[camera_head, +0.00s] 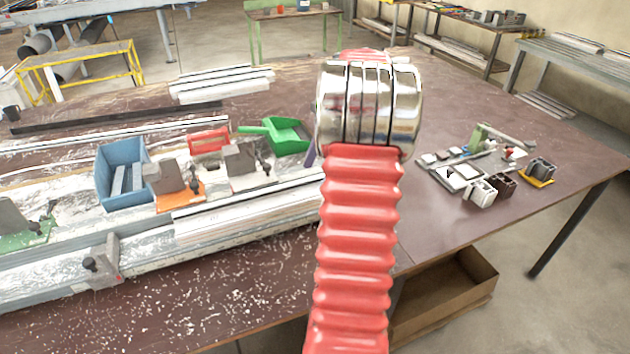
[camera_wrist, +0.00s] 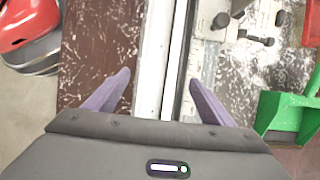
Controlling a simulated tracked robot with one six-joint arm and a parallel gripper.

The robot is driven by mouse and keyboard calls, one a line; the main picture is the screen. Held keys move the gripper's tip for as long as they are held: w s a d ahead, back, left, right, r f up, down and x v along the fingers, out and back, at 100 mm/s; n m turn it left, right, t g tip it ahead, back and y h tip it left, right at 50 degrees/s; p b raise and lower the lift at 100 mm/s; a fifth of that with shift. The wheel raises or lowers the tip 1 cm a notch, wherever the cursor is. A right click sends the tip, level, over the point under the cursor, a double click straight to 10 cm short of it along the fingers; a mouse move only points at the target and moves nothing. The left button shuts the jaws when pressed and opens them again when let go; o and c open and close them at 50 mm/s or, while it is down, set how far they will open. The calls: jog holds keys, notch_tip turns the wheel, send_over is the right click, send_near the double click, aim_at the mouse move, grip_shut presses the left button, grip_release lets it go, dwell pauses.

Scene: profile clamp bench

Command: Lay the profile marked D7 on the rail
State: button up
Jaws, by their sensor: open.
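My gripper shows in the wrist view (camera_wrist: 155,90), its two purple fingers apart with nothing held. Long pale profiles (camera_wrist: 155,45) run between and below the fingers; I cannot tell the gap in height. In the head view my arm hides most of the gripper; a bit of purple finger shows beside it. White profiles (camera_head: 250,208) lie lengthwise at the bench front, ending near my arm. A grey rail (camera_head: 50,268) with a clamp (camera_head: 103,260) runs along the front left edge. No D7 mark is readable, so I cannot tell which profile it is.
A blue bin (camera_head: 122,172), a green dustpan (camera_head: 287,136) and clamp blocks (camera_head: 242,160) stand behind the front profiles. More profiles (camera_head: 222,84) lie at the back. Small cut pieces (camera_head: 481,194) lie at the right, with bare bench (camera_head: 470,100) behind them.

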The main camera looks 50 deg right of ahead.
jog(key=v, duration=1)
jog(key=shift+s, duration=0.2)
jog(key=shift+a, duration=0.1)
notch_tip(320, 180, down, 5)
jog(key=a+n+h, duration=0.1)
jog(key=n+h, duration=0.1)
jog(key=n, duration=0.3)
jog(key=s+a+r+n+t+h, duration=0.1)
jog(key=a+n, duration=0.8)
jog(key=a, duration=1.4)
jog(key=s+a+r+n+t+h, duration=0.1)
jog(key=a+n, duration=0.9)
jog(key=a, duration=1.3)
jog(key=s+r+t, duration=0.1)
jog(key=s, duration=0.1)
jog(key=shift+s+r, duration=0.3)
jog(key=shift+s, duration=0.1)
